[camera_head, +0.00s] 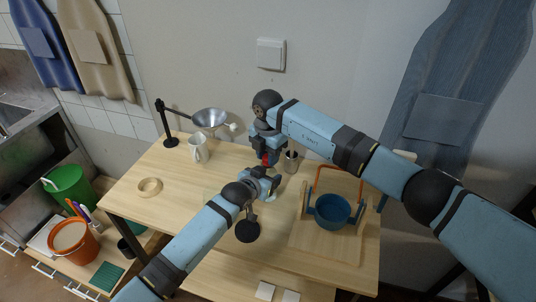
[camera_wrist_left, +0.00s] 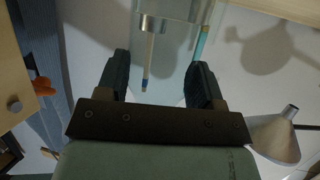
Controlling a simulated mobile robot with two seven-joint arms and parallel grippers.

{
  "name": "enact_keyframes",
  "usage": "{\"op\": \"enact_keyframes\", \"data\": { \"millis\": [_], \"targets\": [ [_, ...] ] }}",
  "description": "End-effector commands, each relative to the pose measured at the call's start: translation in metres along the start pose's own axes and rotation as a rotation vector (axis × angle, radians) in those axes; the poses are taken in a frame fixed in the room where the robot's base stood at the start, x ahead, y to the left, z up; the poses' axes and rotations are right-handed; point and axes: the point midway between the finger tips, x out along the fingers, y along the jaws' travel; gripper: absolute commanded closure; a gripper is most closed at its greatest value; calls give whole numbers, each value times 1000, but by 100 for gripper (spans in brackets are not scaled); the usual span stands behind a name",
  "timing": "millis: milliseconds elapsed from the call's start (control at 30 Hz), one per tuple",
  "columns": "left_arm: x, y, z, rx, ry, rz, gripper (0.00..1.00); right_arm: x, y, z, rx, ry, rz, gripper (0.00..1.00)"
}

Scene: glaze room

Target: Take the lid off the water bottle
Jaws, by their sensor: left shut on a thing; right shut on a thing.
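The water bottle (camera_wrist_left: 172,60) looks clear and stands between the fingers of my left gripper (camera_wrist_left: 157,85) in the left wrist view. My left gripper (camera_head: 270,180) is shut on it above the table in the head view, where the gripper hides most of the bottle. My right gripper (camera_head: 266,160) is just above and behind the left one. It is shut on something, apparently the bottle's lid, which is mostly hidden. A small red spot shows at its fingers. I cannot tell whether the lid and bottle are touching.
A metal cup (camera_head: 291,163) stands close right of the grippers. A wooden ring (camera_head: 150,187) lies at left. The left front table is clear.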

Motion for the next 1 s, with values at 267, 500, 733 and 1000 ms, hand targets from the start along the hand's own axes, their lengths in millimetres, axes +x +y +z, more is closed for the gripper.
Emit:
{"op": "enact_keyframes", "data": {
  "millis": [267, 500, 733, 1000],
  "targets": [
    [0, 0, 0, 0, 0, 0, 100, -1, 0, 1, -214, -3, -1, 96],
    [0, 0, 0, 0, 0, 0, 100, -1, 0, 1, -555, -2, -1, 96],
    [0, 0, 0, 0, 0, 0, 100, 0, 0, 0, -597, 0, 0, 96],
    [0, 0, 0, 0, 0, 0, 100, 0, 0, 0, -594, 0, 0, 43]
  ]
}}
